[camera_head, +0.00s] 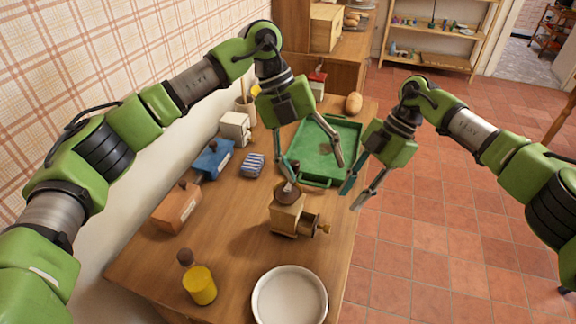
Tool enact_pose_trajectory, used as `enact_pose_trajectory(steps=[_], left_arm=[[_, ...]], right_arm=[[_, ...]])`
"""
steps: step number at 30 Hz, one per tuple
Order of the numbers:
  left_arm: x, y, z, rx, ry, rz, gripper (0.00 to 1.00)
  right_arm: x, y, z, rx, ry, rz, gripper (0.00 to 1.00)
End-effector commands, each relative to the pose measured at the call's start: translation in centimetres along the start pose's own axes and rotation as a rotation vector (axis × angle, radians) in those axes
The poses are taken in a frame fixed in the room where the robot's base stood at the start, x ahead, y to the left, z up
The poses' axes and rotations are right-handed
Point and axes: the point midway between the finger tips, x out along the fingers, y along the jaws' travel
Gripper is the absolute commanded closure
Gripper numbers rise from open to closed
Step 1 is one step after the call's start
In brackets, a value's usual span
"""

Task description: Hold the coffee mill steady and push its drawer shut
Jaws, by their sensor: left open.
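The coffee mill (284,216) is a light wooden box with a dark round top, standing upright on the table. Its drawer (309,225) sticks out on the right side, with a brass-coloured knob at its end. My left gripper (315,173) is open, with its fingers pointing down; one fingertip overlaps the mill's top in the picture, and I cannot tell whether it touches. My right gripper (349,201) is above and right of the drawer, apart from it, near the table's right edge. Its fingers show a gap and hold nothing.
A green tray (345,128) lies behind the mill. A white bowl (290,296) and a yellow jar (200,285) stand in front. A wooden box (177,207), blue object (213,159) and striped item (252,165) are at left. The table right of the drawer is narrow.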

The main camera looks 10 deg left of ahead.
Motion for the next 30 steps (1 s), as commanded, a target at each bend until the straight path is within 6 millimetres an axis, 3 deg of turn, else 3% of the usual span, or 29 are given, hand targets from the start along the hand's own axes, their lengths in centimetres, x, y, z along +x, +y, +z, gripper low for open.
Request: enact_pose_trajectory(steps=[6, 14, 30], left_arm=[[0.3, 4.3, 1.1, 0.266, -0.129, 0.344, 0.35], [0.6, 5.9, 1.8, 0.342, -0.161, 0.453, 0.35], [9.3, 9.7, 4.0, 0.338, -0.158, 0.448, 0.35]], right_arm=[[0.0, 0.0, 0.0, 0.000, 0.000, 0.000, 0.72], [0.0, 0.0, 0.0, 0.000, 0.000, 0.000, 0.72], [0.0, 0.0, 0.0, 0.000, 0.000, 0.000, 0.72]])
